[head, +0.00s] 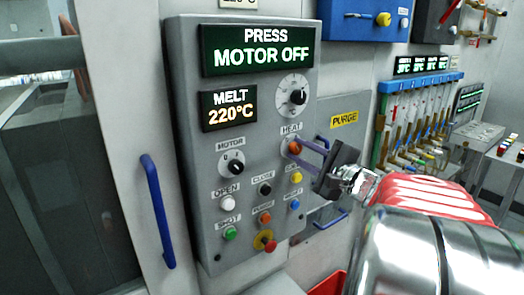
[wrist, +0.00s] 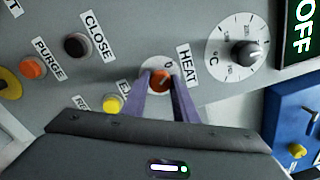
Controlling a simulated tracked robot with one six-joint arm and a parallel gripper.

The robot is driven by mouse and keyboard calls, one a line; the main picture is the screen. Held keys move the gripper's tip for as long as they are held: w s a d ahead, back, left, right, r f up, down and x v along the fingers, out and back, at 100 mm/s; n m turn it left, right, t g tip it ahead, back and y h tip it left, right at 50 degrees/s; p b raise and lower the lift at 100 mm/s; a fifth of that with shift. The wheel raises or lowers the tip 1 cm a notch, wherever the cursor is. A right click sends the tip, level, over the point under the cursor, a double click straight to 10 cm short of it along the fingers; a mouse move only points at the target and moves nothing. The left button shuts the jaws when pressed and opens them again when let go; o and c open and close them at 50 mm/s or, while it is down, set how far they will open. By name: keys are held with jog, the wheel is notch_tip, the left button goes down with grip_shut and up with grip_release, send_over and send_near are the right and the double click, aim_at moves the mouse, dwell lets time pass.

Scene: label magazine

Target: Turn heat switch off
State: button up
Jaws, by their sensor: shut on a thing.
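The heat switch (head: 294,147) is an orange-red knob under the HEAT label on the grey control panel (head: 210,170). It also shows in the wrist view (wrist: 160,80), between my two purple fingers. My gripper (head: 303,149) reaches in from the right, and its fingers are shut on the heat switch. In the wrist view my gripper (wrist: 160,92) has one finger on each side of the knob. The knob's exact pointer position is partly hidden by the fingers.
Above it is a °C dial (head: 296,96); left is the motor switch (head: 235,164). Close by below are a black CLOSE button (head: 265,189) and a yellow button (head: 296,178). A red emergency knob (head: 265,241) sits lower. A blue handle (head: 157,210) stands left of the panel.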

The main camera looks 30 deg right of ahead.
jog(key=shift+a+f, duration=0.1)
jog(key=shift+f, duration=0.05)
dwell(0.3)
jog(key=o, duration=1.1)
jog(key=shift+c, duration=0.2)
jog(key=s, duration=1.3)
jog(key=shift+s+d+f, duration=0.15)
jog(key=shift+s+d, duration=0.05)
jog(key=shift+s, duration=0.2)
